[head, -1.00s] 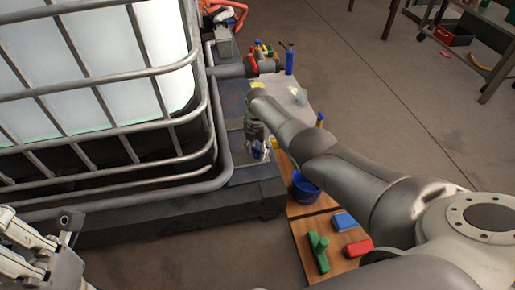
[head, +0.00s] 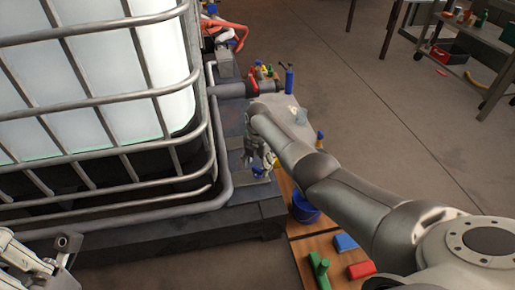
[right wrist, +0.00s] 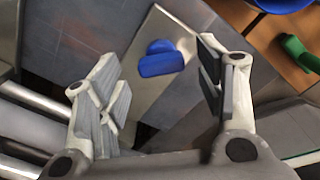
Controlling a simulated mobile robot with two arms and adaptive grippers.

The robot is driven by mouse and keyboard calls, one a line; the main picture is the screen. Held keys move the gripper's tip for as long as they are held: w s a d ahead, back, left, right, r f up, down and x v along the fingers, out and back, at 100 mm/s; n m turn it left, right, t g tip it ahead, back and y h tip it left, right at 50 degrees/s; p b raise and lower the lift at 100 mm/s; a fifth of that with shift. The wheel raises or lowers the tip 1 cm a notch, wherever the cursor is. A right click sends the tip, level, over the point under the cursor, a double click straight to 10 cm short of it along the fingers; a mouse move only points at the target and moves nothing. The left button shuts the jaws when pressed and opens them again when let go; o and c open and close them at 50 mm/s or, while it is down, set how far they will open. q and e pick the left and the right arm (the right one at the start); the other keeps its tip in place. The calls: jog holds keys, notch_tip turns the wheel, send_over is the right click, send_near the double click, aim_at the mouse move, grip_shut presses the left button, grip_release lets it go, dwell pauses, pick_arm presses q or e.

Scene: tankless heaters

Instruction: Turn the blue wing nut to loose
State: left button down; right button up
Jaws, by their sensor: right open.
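The blue wing nut (right wrist: 163,60) shows in the right wrist view, on a pale grey metal plate (right wrist: 150,95). It lies between and beyond the tips of my right gripper (right wrist: 160,75), which is open with empty space between its fingers. In the head view the right gripper (head: 262,158) is low over the dark base beside the caged tank, with a small bit of blue, the wing nut (head: 258,171), by its fingertips. My left gripper (head: 45,258) is at the lower left corner, partly cut off, and its finger opening is unclear.
The caged tank (head: 90,105) and its rails stand left of the right gripper. A blue bucket (head: 305,207) and green, blue and red blocks (head: 361,270) are on the wooden boards to the right. A pipe with a red handle (head: 252,83) lies beyond. Open floor is at right.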

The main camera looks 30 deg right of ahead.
aim_at(258, 168)
notch_tip(258, 168, up, 10)
dwell(0.5)
jog(key=shift+s, duration=0.1)
